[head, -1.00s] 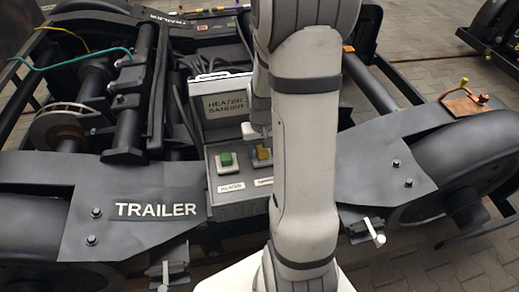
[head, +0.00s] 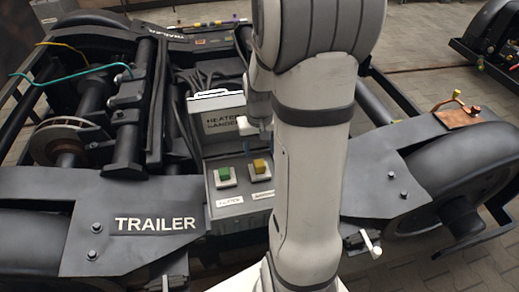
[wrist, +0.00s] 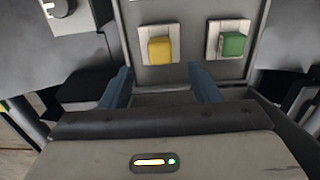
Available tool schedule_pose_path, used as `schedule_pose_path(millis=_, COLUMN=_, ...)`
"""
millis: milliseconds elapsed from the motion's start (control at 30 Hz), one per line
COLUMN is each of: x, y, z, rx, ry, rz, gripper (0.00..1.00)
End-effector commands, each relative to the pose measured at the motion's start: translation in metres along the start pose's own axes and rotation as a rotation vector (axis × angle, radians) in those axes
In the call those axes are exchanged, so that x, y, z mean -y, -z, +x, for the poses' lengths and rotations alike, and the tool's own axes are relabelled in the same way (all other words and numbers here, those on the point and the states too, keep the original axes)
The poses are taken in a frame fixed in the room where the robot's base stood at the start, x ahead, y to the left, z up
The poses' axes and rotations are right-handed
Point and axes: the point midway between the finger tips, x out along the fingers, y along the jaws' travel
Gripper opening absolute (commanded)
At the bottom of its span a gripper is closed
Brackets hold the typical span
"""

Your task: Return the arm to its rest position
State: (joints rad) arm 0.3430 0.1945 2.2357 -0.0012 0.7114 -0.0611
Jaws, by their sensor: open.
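My arm rises through the middle of the head view and hides part of the bogie. My gripper (wrist: 160,88) shows in the wrist view with its two blue fingers apart and nothing between them. Beyond the fingers is a grey control box (head: 240,207) with a green button (head: 224,174) and a yellow button (head: 260,167). The wrist view also shows the yellow button (wrist: 160,49) and the green button (wrist: 232,44), with the fingers apart from both. In the head view the fingers cannot be made out clearly.
The box stands in a dark bogie frame marked TRAILER (head: 155,224). A box lid with lettering (head: 215,118) stands behind the buttons. A copper plate (head: 458,117) sits at the right, and green and yellow wires (head: 70,67) stick up at the left.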

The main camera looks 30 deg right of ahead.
Motion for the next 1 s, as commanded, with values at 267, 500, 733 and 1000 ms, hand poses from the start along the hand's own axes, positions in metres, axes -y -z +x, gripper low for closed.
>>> schedule_pose_path(millis=267, x=0.000, y=0.000, z=0.001, rx=0.000, ry=0.000, rz=0.000, gripper=0.56)
schedule_pose_path(millis=500, x=0.005, y=-0.004, z=-0.016, rx=-0.010, ry=-0.001, rz=-0.011, gripper=0.56)
schedule_pose_path(millis=733, x=0.041, y=-0.039, z=-0.124, rx=-0.078, ry=0.000, rz=-0.096, gripper=0.56)
schedule_pose_path(millis=1000, x=0.079, y=-0.108, z=-0.244, rx=-0.174, ry=0.015, rz=-0.218, gripper=0.56)
